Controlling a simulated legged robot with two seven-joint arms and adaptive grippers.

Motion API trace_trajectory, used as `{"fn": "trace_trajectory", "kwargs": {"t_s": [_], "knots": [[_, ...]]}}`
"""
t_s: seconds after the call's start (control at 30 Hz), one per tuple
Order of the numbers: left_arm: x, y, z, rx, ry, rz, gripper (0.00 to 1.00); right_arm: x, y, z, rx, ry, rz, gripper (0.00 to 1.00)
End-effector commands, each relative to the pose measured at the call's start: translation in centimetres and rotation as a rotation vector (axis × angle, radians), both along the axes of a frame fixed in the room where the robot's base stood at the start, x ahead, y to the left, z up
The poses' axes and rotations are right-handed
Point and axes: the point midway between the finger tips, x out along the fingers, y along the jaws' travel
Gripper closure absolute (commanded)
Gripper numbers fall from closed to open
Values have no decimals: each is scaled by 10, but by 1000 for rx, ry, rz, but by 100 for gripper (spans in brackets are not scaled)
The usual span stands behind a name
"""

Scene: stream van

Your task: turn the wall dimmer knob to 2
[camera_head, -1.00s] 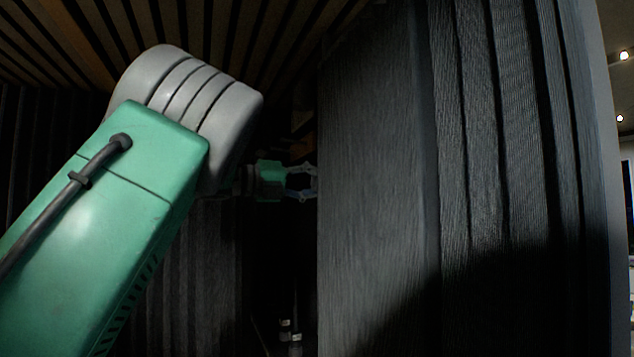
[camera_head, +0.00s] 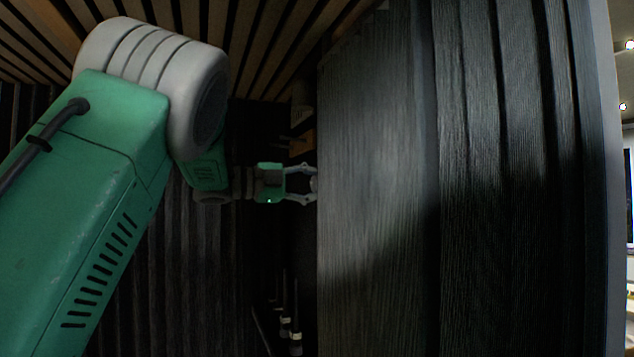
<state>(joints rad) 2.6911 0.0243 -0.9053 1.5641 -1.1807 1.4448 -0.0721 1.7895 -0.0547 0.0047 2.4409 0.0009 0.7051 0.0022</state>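My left arm enters from the left, and its green gripper (camera_head: 312,184) points right at the edge of a dark textured wall panel (camera_head: 378,150). Its two grey fingers are spread, with a dark gap between them. The fingertips reach the panel's left edge, where a small pale grey piece shows; I cannot tell whether it is the knob or part of the fingers. I cannot make out the dimmer knob or its marks. My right gripper is not in view.
A small wooden block (camera_head: 301,143) is just above the gripper. Wooden slats (camera_head: 270,45) cover the ceiling. Dark thin rods with pale bands (camera_head: 290,336) stand low beside the panel. A brighter room shows at the far right.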

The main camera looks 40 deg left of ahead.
Motion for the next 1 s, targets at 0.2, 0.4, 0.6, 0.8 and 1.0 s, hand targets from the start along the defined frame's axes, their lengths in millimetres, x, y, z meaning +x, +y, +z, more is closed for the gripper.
{"fn": "trace_trajectory", "kwargs": {"t_s": [0.2,0.4,0.6,0.8,1.0], "knots": [[0,2,-4,-60,37,5,99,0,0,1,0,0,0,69],[0,2,-4,-76,46,5,99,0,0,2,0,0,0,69],[0,2,-5,-77,48,5,99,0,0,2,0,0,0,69],[0,2,-5,-76,47,4,49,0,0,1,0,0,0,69],[-1,1,-3,-75,43,2,49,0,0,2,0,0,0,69]]}}
